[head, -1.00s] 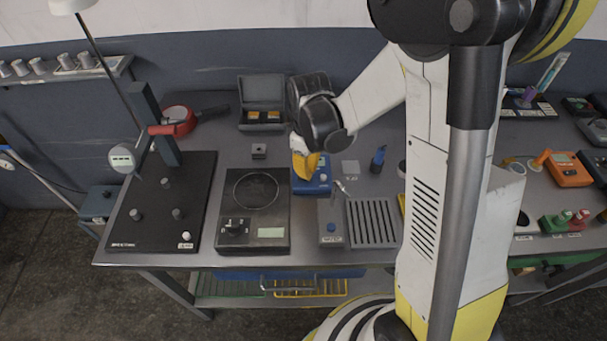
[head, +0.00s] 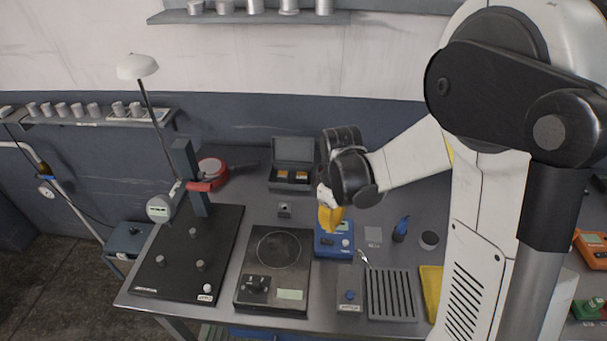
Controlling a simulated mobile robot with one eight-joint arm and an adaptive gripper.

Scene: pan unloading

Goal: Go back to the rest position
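My gripper (head: 331,214) is at the end of my arm, above the middle of the workbench in the head view. Its yellow fingers point down over a blue device (head: 334,247) and hide part of it. I cannot tell whether the fingers are open or closed, and I see no object between them. A red pan (head: 211,172) with a dark handle is at the back left of the bench, by the upright of a black stand.
A black hotplate (head: 273,296) and a black stand base (head: 184,283) lie left of my gripper. An open grey case (head: 291,178) stands behind. A slotted grey tray (head: 388,296) is at the front right. A lamp (head: 137,67) rises at the left.

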